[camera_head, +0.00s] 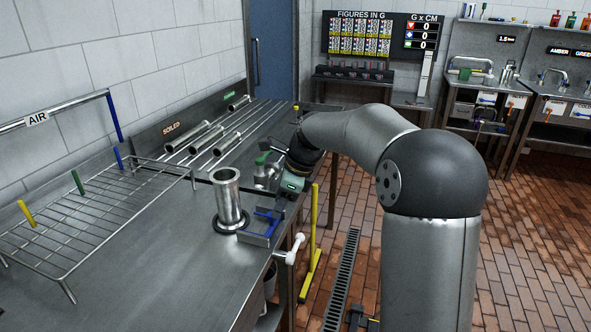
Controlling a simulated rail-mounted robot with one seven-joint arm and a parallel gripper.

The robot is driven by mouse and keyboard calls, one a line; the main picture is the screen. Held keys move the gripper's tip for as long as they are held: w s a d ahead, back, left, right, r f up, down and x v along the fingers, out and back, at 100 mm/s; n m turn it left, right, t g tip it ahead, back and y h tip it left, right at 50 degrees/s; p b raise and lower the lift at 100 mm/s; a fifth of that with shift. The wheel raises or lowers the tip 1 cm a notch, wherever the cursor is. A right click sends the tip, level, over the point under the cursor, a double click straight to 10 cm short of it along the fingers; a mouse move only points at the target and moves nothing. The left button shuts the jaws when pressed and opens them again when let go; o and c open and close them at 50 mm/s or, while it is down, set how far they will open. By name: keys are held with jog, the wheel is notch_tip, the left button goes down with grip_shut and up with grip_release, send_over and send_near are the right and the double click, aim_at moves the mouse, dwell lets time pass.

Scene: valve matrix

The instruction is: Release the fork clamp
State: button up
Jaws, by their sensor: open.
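A blue fork-shaped part (267,216), which looks like the fork clamp, sits on a grey block at the right edge of the steel bench. A shiny upright metal cylinder (228,198) with a dark ring at its base stands just left of it. My gripper (279,197) is at the end of my arm, just above and behind the blue part. Its jaws are small and partly hidden here. I cannot tell whether they touch the blue part. I see nothing clearly held. A white handle (290,250) sticks out from the bench edge below the block.
A wire rack (75,215) with yellow, green and blue pegs stands on the left of the bench (180,290). Several metal tubes (207,138) lie at the back by the SOILED sign. A yellow post (312,240) stands right of the bench. The near bench top is clear.

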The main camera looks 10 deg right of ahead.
jog(key=p+v, duration=0.1)
jog(key=v, duration=1.3)
jog(key=shift+r, duration=0.35)
jog(key=shift+d, duration=0.15)
jog(key=s+a+f+n+h+p, duration=0.1)
jog(key=s+f+n, duration=0.4)
jog(key=s, duration=0.5)
jog(key=s+a+f+n+h, duration=0.1)
jog(key=s+f+n, duration=0.5)
jog(key=s+n, duration=0.3)
jog(key=s+a+f+n+g+h+p, duration=0.1)
jog(key=s+f+n, duration=0.5)
jog(key=s, duration=0.6)
jog(key=shift+a+n+h+p, duration=0.15)
jog(key=shift+n+h+p, duration=0.25)
jog(key=shift+n, duration=0.7)
